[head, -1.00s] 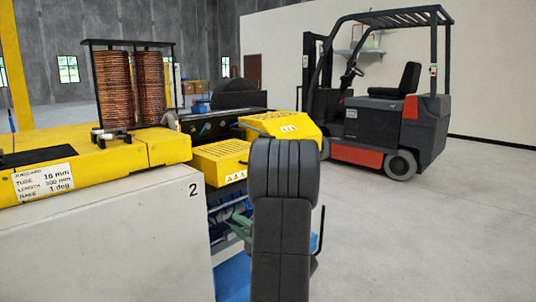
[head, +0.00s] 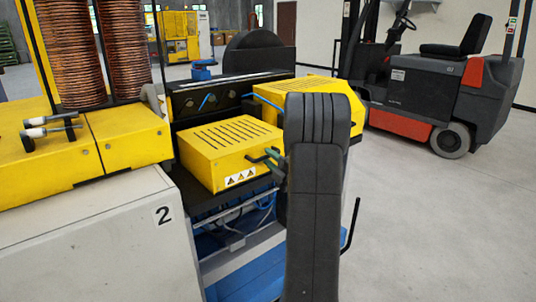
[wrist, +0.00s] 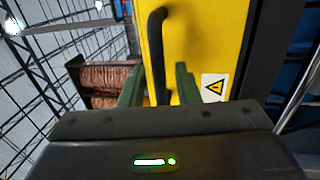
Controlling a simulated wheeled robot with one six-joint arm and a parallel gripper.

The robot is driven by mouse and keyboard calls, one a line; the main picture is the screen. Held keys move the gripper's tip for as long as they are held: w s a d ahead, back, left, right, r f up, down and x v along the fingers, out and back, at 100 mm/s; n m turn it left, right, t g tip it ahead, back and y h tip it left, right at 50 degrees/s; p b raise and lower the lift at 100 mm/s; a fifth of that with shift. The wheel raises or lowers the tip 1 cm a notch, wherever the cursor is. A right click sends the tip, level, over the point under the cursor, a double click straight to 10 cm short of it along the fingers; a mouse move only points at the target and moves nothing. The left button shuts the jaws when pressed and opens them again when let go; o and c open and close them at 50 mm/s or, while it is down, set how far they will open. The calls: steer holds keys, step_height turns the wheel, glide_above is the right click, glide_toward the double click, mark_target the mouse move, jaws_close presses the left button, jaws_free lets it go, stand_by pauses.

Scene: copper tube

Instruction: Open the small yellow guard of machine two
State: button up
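Machine two, marked by a "2" plate (head: 163,215), has a yellow slotted guard (head: 225,148) on its near side. The guard looks closed, with warning triangles on its front. My gripper (head: 268,160), with green fingers, is at the guard's right front; my dark arm partly hides it. In the wrist view the yellow guard (wrist: 205,40) fills the middle, with a black bar handle (wrist: 157,45) on it. The green fingers of my gripper (wrist: 158,88) are open, one on each side of the handle's lower end, with gaps showing. Whether they touch it is unclear.
Another yellow guard (head: 310,90) stands behind, partly hidden by my arm. Copper coils (head: 72,50) stand on the yellow bed at left. A forklift (head: 440,90) is parked at the back right. The grey floor (head: 450,230) at right is clear.

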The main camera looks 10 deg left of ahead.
steer(key=shift+x, duration=0.85)
steer(key=shift+c, duration=0.2)
jaws_close()
steer(key=shift+r, duration=0.1)
